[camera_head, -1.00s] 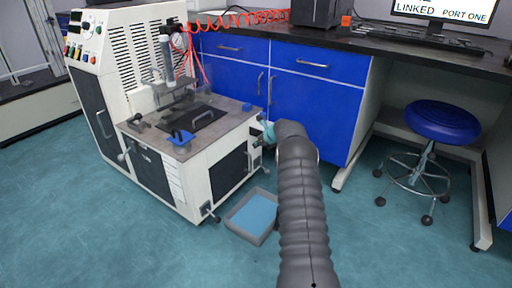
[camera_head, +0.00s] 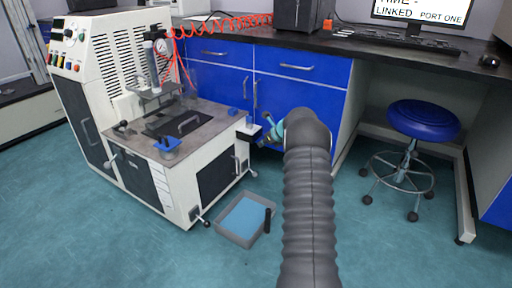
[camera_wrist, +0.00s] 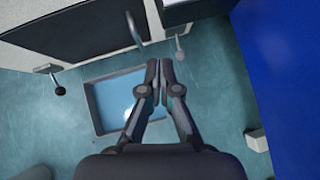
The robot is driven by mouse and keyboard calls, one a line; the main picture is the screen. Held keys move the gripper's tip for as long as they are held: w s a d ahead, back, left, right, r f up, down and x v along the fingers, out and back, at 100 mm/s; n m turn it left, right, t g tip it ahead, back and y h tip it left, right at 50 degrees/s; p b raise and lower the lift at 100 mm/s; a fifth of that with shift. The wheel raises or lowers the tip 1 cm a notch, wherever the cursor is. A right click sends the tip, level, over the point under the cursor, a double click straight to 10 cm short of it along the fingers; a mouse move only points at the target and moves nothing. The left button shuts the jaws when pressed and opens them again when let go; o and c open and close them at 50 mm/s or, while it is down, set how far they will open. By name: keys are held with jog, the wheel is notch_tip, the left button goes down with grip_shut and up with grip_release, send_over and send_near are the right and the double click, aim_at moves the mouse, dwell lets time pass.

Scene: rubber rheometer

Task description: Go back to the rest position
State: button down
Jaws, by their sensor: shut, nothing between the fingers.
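My gripper (camera_wrist: 159,68) shows in the wrist view with its two dark fingers together and nothing between them. It points down over the floor, overlapping the right side of the tray in that picture. In the head view, my grey arm hides most of the wrist and the fingers cannot be made out clearly. The arm's end is beside the right side of the rheometer (camera_head: 178,205), near the blue cabinet (camera_head: 300,92).
A grey tray with a blue inside (camera_head: 222,234) lies on the floor; it also shows in the wrist view (camera_wrist: 92,108). A small dark upright shape (camera_head: 267,220) overlaps its right edge. A blue stool (camera_head: 424,119) stands right. Open floor lies in front.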

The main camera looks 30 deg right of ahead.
jog(key=shift+s+d+r, duration=0.2)
jog(key=shift+s+r, duration=0.15)
